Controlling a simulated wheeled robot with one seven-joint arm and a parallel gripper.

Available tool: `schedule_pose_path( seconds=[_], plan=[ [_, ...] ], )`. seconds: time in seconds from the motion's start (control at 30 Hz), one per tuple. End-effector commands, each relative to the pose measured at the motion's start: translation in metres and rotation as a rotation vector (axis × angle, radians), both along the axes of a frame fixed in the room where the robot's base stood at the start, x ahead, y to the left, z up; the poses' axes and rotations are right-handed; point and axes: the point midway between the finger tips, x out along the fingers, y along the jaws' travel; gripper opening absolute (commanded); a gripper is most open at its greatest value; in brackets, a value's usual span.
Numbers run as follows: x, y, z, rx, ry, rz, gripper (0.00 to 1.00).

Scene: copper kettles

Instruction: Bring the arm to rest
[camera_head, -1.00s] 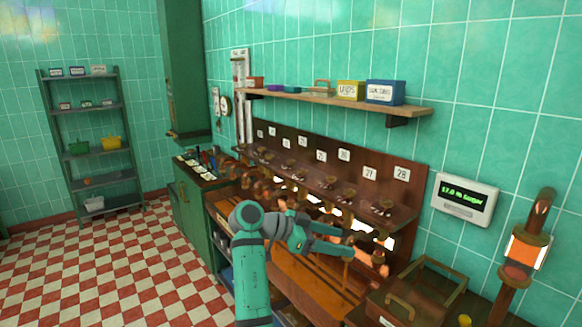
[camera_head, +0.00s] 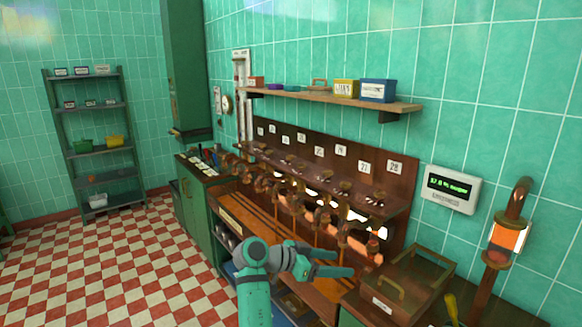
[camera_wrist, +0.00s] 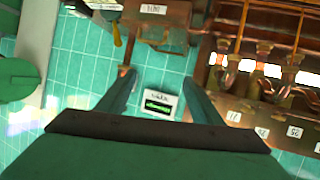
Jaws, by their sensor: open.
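My gripper (camera_head: 343,262) is open and empty, held out in front of the wooden bench with copper fittings. In the head view my green arm reaches up from the bottom and bends right, with the two fingers apart and pointing right. In the wrist view my gripper's two fingers (camera_wrist: 158,95) stand wide apart with nothing between them. The wall display (camera_wrist: 158,104) shows in the background between the fingers.
The bench (camera_head: 265,225) with copper taps and numbered tags runs along the tiled wall. A wooden box with a handle (camera_head: 385,304) stands right of my gripper. A shelf (camera_head: 330,98) with boxes hangs above. A green rack (camera_head: 100,147) stands far left. The checkered floor (camera_head: 130,265) is clear.

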Motion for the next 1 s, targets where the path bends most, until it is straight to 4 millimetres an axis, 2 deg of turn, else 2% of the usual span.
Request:
schedule_pose_path(
  seconds=[0.17, 0.27, 0.47, 0.7, 0.87, 1.0],
  plan=[
    [-0.004, 0.000, -0.059, -0.015, 0.055, 0.108, 0.60],
    [-0.010, 0.002, -0.102, -0.026, 0.090, 0.195, 0.60],
    [-0.033, 0.010, -0.185, -0.039, 0.151, 0.376, 0.60],
    [-0.081, 0.026, -0.270, -0.040, 0.195, 0.579, 0.60],
    [-0.122, 0.041, -0.315, -0.035, 0.208, 0.706, 0.60],
    [-0.164, 0.054, -0.346, -0.027, 0.209, 0.807, 0.60]
  ],
)
